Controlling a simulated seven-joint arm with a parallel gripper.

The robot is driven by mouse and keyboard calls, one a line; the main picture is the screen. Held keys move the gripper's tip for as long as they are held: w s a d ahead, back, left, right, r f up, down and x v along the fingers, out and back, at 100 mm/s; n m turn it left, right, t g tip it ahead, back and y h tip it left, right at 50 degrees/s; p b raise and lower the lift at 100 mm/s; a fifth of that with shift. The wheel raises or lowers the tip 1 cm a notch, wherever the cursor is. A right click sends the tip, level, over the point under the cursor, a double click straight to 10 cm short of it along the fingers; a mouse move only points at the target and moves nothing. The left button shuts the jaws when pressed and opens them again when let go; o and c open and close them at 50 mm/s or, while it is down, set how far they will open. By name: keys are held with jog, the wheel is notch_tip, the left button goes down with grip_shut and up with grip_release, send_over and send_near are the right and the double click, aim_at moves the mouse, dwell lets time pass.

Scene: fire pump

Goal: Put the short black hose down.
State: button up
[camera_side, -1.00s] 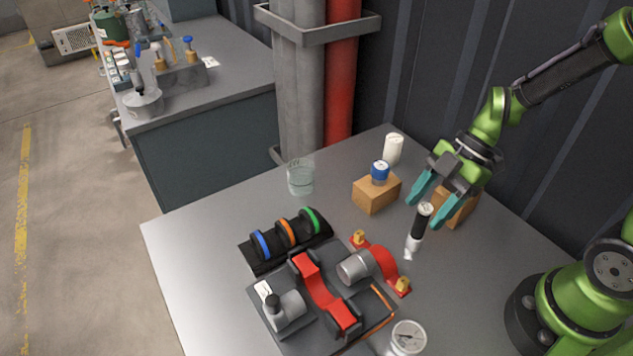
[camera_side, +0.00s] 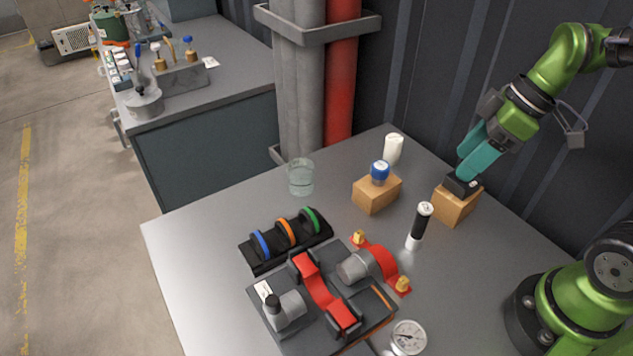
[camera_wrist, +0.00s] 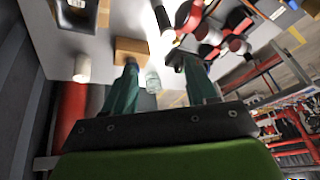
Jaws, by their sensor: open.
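The short black hose (camera_side: 420,222), a black tube with white ends, appears to stand upright on the grey table in front of the right wooden block. In the wrist view the hose (camera_wrist: 162,17) shows beyond the fingers, apart from them. My gripper (camera_side: 470,172) is open and over the right wooden block (camera_side: 455,206), behind and to the right of the hose. In the side view its fingers overlap nearly edge-on. In the wrist view my gripper (camera_wrist: 157,70) shows its two teal fingers spread, with no hose between them.
A dark piece (camera_side: 463,186) sits on the right block, close under my fingertips. A second block (camera_side: 377,195) carries a blue-capped part (camera_side: 380,172). A white cylinder (camera_side: 393,149) and a glass jar (camera_side: 301,178) stand behind. The pump assembly (camera_side: 325,295) and gauge (camera_side: 408,338) are in front.

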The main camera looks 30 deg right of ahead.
jog(key=r+m+t, duration=0.1)
jog(key=m, duration=0.2)
jog(key=s+r+m+t+h, duration=0.1)
jog(key=r+m, duration=0.1)
jog(key=m, duration=0.2)
jog(key=r+m+t, duration=0.1)
jog(key=m+t, duration=0.1)
jog(key=m, duration=0.2)
jog(key=shift+s+a+r+h, duration=0.15)
jog(key=shift+r+h, duration=0.2)
jog(key=shift+h, duration=0.05)
dwell(0.5)
